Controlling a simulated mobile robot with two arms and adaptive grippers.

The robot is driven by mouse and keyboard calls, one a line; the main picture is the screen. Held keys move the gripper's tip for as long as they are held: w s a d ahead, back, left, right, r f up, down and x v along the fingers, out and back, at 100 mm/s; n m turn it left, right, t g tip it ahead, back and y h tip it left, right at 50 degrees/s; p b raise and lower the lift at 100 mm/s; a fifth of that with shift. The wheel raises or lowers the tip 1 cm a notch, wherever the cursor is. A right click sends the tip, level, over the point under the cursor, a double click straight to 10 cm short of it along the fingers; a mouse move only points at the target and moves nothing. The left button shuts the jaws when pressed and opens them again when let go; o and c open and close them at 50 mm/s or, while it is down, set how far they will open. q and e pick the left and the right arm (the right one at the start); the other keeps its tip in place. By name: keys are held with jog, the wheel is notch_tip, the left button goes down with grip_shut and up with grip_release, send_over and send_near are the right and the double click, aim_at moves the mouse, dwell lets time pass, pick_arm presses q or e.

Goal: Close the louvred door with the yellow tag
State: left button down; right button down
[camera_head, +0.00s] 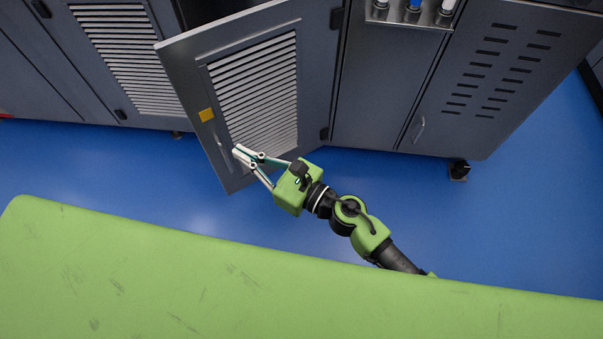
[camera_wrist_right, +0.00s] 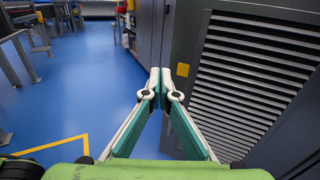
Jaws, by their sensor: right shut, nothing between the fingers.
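The louvred door (camera_head: 184,62) with the yellow tag (camera_head: 206,115) stands ajar, swung out from the grey cabinet on hinges at its right side. A thin handle shows below the tag. My right gripper (camera_head: 238,152) is shut and empty, in front of the lower part of the door near its free edge. I cannot tell whether it touches the door. In the right wrist view the shut fingertips (camera_wrist_right: 160,75) are left of the louvres, and the yellow tag (camera_wrist_right: 183,70) shows just right of them. My left gripper is not in view.
Another louvred door (camera_head: 125,55) is shut at the left. A cabinet with slots (camera_head: 500,80) stands on casters at the right. Blue floor (camera_head: 100,165) is clear before the cabinets. Several table legs (camera_wrist_right: 10,70) show in the right wrist view.

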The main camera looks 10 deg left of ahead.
jog(key=s+d+n+g, duration=0.1)
jog(key=d+g, duration=0.1)
jog(key=d, duration=0.4)
jog(key=s+d+n+g+y+b, duration=0.1)
jog(key=d+n+g, duration=0.1)
jog(key=d, duration=0.4)
jog(key=shift+s+d+g, duration=0.3)
jog(key=shift+s, duration=0.1)
